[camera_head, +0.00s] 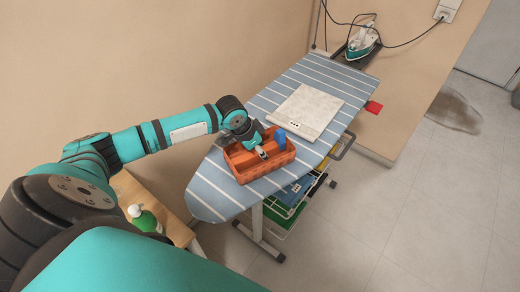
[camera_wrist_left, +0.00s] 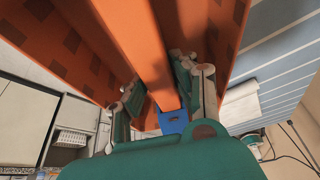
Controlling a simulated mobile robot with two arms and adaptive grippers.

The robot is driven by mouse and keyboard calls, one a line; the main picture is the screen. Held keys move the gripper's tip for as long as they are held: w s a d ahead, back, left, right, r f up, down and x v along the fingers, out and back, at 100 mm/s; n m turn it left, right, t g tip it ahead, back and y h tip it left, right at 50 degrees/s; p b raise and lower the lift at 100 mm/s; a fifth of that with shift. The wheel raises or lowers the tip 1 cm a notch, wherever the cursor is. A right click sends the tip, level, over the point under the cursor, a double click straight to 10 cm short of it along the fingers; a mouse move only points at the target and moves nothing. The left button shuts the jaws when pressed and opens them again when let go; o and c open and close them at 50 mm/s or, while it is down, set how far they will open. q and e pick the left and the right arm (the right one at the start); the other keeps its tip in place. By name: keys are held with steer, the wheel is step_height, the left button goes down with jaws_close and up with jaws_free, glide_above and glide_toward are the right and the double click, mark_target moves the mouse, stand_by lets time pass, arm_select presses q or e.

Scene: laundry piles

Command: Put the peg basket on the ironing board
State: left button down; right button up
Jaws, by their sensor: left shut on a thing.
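The orange peg basket (camera_head: 246,174) is over the near half of the striped ironing board (camera_head: 216,194); I cannot tell whether it rests on the cloth or hangs just above. A blue item shows at its right side. My left gripper (camera_head: 262,152) reaches into the basket from the left. In the left wrist view, the fingers of my left gripper (camera_wrist_left: 158,95) are shut on the orange middle bar of the peg basket (camera_wrist_left: 148,45). The fingertips are partly hidden by the bar. My right gripper is not in view.
A folded pale cloth (camera_head: 305,110) lies on the board just beyond the basket. An iron (camera_head: 361,42) with a cord stands at the far end. A green-and-white bottle (camera_head: 143,217) stands on a wooden surface at lower left. The board's rounded near end is bare.

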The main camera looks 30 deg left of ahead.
arm_select(q)
steer(key=c, duration=1)
jaws_free()
steer(key=shift+c, duration=0.2)
steer(key=b+v, duration=0.1)
steer(key=v, duration=1.1)
